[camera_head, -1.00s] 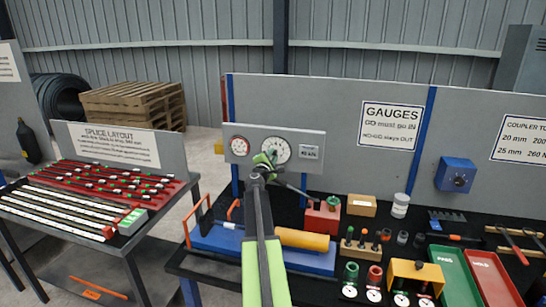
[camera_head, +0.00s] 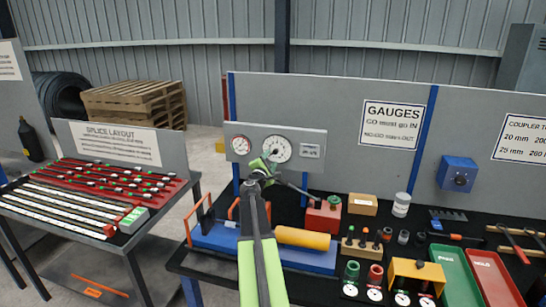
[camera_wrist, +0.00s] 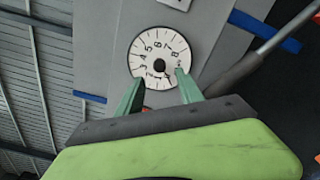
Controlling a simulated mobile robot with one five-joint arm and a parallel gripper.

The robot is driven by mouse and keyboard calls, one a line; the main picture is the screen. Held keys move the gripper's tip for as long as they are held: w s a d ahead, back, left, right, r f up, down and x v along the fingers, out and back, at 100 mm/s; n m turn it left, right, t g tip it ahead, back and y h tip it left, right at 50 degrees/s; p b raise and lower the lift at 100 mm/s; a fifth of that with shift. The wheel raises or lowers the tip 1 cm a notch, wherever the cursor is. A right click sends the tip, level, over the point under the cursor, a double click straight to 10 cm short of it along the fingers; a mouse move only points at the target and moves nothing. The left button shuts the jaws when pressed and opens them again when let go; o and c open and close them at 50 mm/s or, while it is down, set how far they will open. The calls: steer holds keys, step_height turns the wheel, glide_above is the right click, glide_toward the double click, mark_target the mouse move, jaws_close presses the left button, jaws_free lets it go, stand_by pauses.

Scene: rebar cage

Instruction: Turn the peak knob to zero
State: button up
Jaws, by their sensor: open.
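The large white gauge dial (camera_head: 276,149) is on the grey gauge panel (camera_head: 296,133) at the back of the bench. In the wrist view the dial (camera_wrist: 148,48) has numbers around it, and the dark round knob (camera_wrist: 159,66) is at its centre. A thin dark pointer runs from the knob toward the dial's lower edge. My gripper (camera_wrist: 159,76) is open, its two green fingers apart on either side of the dial's lower part, with nothing between them. In the head view my gripper (camera_head: 262,166) is just below and left of the dial, overlapping its lower edge.
A smaller gauge (camera_head: 241,144) and a small label plate (camera_head: 310,151) flank the dial. Below are a blue hydraulic unit with an orange cylinder (camera_head: 302,238) and a red block (camera_head: 323,215). A blue box with a knob (camera_head: 458,174) is on the right panel.

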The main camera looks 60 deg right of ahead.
steer(key=v, duration=1.1)
steer(key=shift+a, duration=0.35)
steer(key=shift+s, duration=0.1)
